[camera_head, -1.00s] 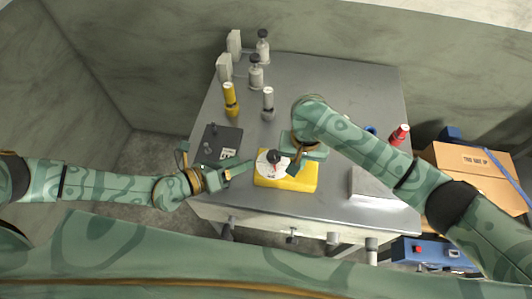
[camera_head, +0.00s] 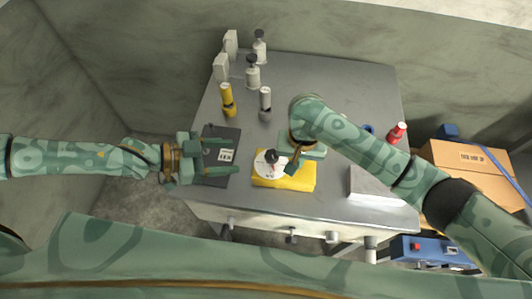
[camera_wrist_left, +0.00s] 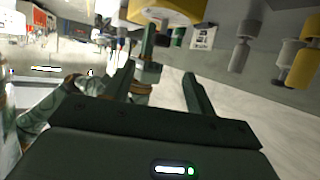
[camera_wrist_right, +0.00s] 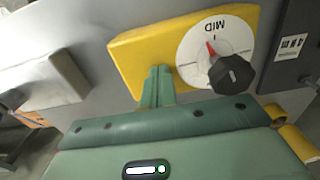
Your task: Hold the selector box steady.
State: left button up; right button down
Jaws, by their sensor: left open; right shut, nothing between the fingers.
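The selector box is a yellow block (camera_head: 300,184) near the table's front edge. It has a white dial (camera_wrist_right: 198,72) marked MID, a black knob (camera_wrist_right: 231,75) and a red pointer aimed near the MID mark. It also shows at the top of the left wrist view (camera_wrist_left: 170,12). My right gripper (camera_wrist_right: 157,75) is shut and empty, its fingertips at the box's edge beside the dial; I cannot tell whether they touch. My left gripper (camera_head: 234,156) is open and empty, left of the box, in front of the dark plate, fingers pointing towards the box.
A dark plate (camera_head: 228,138) with a label lies left of the box. A yellow bottle (camera_head: 227,100), a grey bottle (camera_head: 265,103) and other bottles stand behind. A pale box (camera_head: 375,184) and a red bottle (camera_head: 397,132) are at the right. Cartons (camera_head: 465,165) stand beside the table.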

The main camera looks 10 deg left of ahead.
aim_at(270, 156)
pick_arm(q)
jog(key=x, duration=1.1)
jog(key=shift+f, duration=0.2)
jog(key=c, duration=1)
